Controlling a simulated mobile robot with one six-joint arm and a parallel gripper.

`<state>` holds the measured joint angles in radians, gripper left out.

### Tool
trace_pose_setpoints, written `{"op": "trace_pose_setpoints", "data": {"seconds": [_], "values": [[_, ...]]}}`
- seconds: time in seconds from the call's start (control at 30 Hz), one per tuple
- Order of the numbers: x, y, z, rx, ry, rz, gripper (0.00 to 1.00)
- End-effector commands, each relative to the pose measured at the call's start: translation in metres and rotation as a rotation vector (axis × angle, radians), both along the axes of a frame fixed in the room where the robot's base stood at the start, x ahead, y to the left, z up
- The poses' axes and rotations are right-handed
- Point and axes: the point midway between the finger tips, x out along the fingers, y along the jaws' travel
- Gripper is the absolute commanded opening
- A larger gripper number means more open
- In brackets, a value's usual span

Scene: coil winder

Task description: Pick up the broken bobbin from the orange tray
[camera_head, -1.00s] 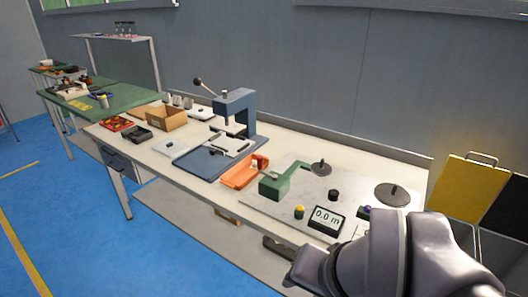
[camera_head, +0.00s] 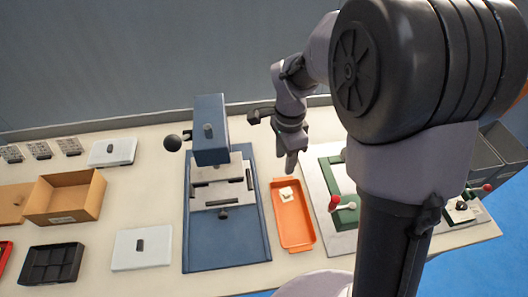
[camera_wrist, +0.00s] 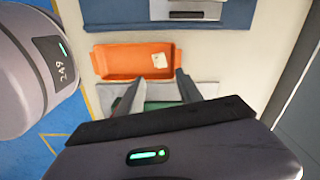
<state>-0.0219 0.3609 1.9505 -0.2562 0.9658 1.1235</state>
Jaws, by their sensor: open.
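The orange tray (camera_head: 297,232) lies on the bench between the blue press and the grey plate with a green part. A small whitish piece, which looks like the broken bobbin (camera_head: 287,194), lies inside the tray toward its far end. In the wrist view the tray (camera_wrist: 115,63) is ahead of my gripper, with the pale bobbin (camera_wrist: 159,60) near its right end. My gripper (camera_head: 291,165) hangs at the far end of the tray, apart from the bobbin. In the wrist view my gripper (camera_wrist: 159,78) shows two spread fingers with nothing between them.
The blue press (camera_head: 211,130) stands close to the left of the tray, with its ball lever sticking out. A green part with a red knob (camera_head: 334,203) is close on the right. A cardboard box (camera_head: 65,195) and black tray (camera_head: 52,263) are farther left.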

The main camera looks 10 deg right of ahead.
Motion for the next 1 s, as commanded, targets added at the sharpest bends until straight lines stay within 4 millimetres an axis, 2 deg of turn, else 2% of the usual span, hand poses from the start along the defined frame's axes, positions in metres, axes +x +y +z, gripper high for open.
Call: {"op": "trace_pose_setpoints", "data": {"seconds": [0.07, 0.3, 0.4, 0.63, 0.83, 1.0], "values": [[0.0, 0.0, -0.015, -0.001, 0.007, -0.007, 0.43], [-0.001, -0.001, -0.09, 0.0, 0.007, -0.005, 0.43], [-0.001, -0.001, -0.112, 0.0, 0.006, -0.004, 0.43], [-0.001, -0.002, -0.134, -0.001, 0.004, -0.004, 0.43], [-0.001, -0.004, -0.174, 0.0, 0.004, -0.004, 0.43], [0.0, -0.004, -0.175, 0.001, 0.002, -0.004, 0.43]]}}
